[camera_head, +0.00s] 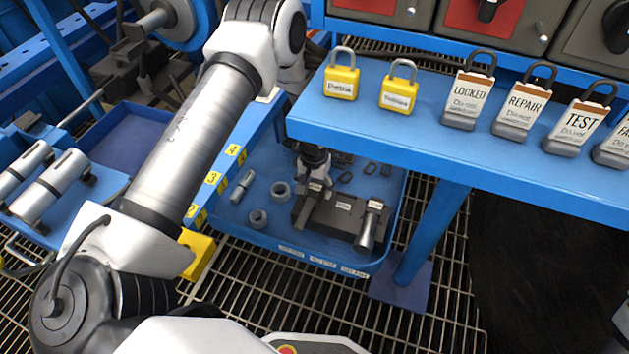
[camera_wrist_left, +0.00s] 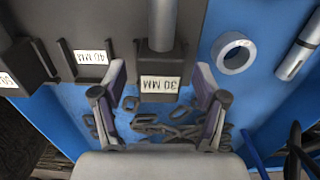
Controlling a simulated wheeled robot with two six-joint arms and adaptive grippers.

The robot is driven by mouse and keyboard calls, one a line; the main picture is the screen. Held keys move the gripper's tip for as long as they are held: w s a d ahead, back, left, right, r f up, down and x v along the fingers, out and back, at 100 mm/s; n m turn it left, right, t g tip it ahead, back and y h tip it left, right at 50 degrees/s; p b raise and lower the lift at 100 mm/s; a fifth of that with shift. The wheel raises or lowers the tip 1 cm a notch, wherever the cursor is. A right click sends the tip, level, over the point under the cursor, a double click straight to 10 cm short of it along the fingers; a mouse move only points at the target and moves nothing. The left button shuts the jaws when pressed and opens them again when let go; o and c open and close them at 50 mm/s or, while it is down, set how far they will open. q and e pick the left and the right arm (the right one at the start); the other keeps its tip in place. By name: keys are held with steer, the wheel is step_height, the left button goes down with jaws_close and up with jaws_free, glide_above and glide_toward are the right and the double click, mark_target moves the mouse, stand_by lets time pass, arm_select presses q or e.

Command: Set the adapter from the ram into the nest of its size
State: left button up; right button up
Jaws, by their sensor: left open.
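My left gripper (camera_head: 315,185) is open and low over the blue tray (camera_head: 300,252). In the left wrist view its fingers (camera_wrist_left: 161,100) stand apart on either side of a dark nest labelled 30 MM (camera_wrist_left: 160,86). A grey metal cylinder, which looks like an adapter (camera_wrist_left: 162,25), meets that nest; its fit there is not clear. An empty-looking nest labelled 40 MM (camera_wrist_left: 91,60) is beside it. Another metal cylinder (camera_head: 368,226) stands tilted in view at the right end of the dark nest block (camera_head: 337,215). I cannot identify the ram surely. My right gripper is not in view.
Dark links (camera_wrist_left: 165,128) lie near the nests. A blue shelf (camera_head: 430,140) with padlocks (camera_head: 341,80) overhangs on the right. Two large cylinders (camera_head: 48,187) lie at the left.

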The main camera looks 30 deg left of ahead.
arm_select(q)
step_height(320, 180, up, 12)
stand_by(0.3)
stand_by(0.5)
